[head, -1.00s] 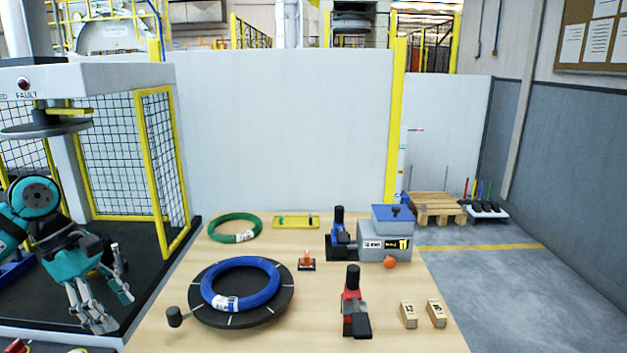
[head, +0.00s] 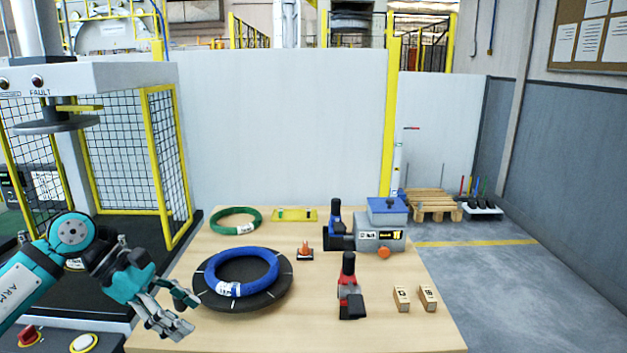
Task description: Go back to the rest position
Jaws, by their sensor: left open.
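My left gripper (head: 172,312) shows at the lower left in the head view. My left arm comes in from the left edge. My right gripper is not in view. A blue coil (head: 275,272) with a white label lies on the round black turntable (head: 270,300). A green coil (head: 236,222) lies on the table behind it.
The wooden table (head: 300,335) also bears a red-and-black tool (head: 350,290), a blue-and-black tool (head: 334,226), a grey box with a blue lid (head: 379,238), an orange ball (head: 384,253), two wooden blocks (head: 402,298) and a yellow tray (head: 295,214). A fenced machine (head: 110,75) stands at left.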

